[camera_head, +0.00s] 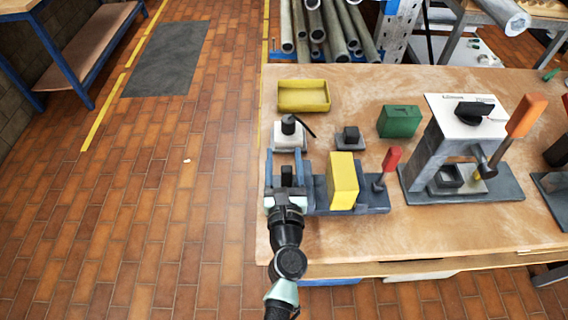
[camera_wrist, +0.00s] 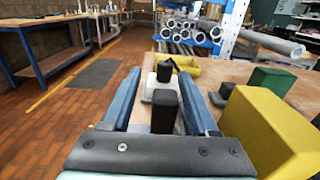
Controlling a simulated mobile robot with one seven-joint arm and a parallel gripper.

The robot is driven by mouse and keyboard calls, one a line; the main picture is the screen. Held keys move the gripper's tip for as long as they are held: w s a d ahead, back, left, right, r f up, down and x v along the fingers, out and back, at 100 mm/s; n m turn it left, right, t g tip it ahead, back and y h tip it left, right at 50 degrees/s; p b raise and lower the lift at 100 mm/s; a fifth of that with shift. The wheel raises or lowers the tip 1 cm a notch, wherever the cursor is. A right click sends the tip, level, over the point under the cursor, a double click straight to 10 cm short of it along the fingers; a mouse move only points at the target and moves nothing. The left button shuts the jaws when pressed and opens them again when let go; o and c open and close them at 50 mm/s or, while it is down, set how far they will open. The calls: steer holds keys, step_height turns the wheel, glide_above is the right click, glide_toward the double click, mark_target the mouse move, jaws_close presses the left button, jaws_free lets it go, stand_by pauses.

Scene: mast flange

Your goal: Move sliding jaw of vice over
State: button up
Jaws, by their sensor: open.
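The vice has a blue-grey base (camera_head: 375,199) lying along the bench's left front. A yellow block (camera_head: 342,182) stands upright on it, and a red-handled lever (camera_head: 391,160) leans at its right end. My gripper (camera_head: 284,158) is at the left end of the vice, its two blue fingers spread. In the wrist view, a dark upright block (camera_wrist: 164,112) stands between the fingers of my gripper (camera_wrist: 164,85), with a gap on each side. I cannot tell if this block is the sliding jaw. The yellow block (camera_wrist: 268,132) is right of the fingers.
A white device with a black top (camera_head: 289,136) stands just beyond my fingers. A yellow tray (camera_head: 303,95), a small dark block (camera_head: 351,139), a green box (camera_head: 399,121) and a grey press with an orange handle (camera_head: 460,150) stand on the wooden bench (camera_head: 350,235). Floor left is open.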

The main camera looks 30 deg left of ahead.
steer(key=b+v, duration=0.1)
steer(key=v, duration=1.2)
steer(key=w+d+r+n+t+y, duration=0.15)
steer(key=w+r+n, duration=0.35)
steer(key=r+n, duration=0.75)
steer(key=w+d+r+n+t, duration=0.15)
steer(key=w+r+n, duration=0.45)
steer(key=r, duration=1.2)
steer(key=s+d+r+n+t+h, duration=0.3)
steer(key=r, duration=0.5)
steer(key=s+d+r+n+t+h+p, duration=0.1)
steer(key=s+d+r+n+t+h, duration=0.2)
steer(key=r, duration=0.6)
steer(key=s+d+r+n+t+h, duration=0.2)
steer(key=s+d+r+n+h, duration=0.2)
steer(key=r, duration=0.5)
steer(key=shift+s+d+n+t+p, duration=0.3)
steer(key=shift+d+n+t, duration=0.1)
steer(key=shift+d+n, duration=0.3)
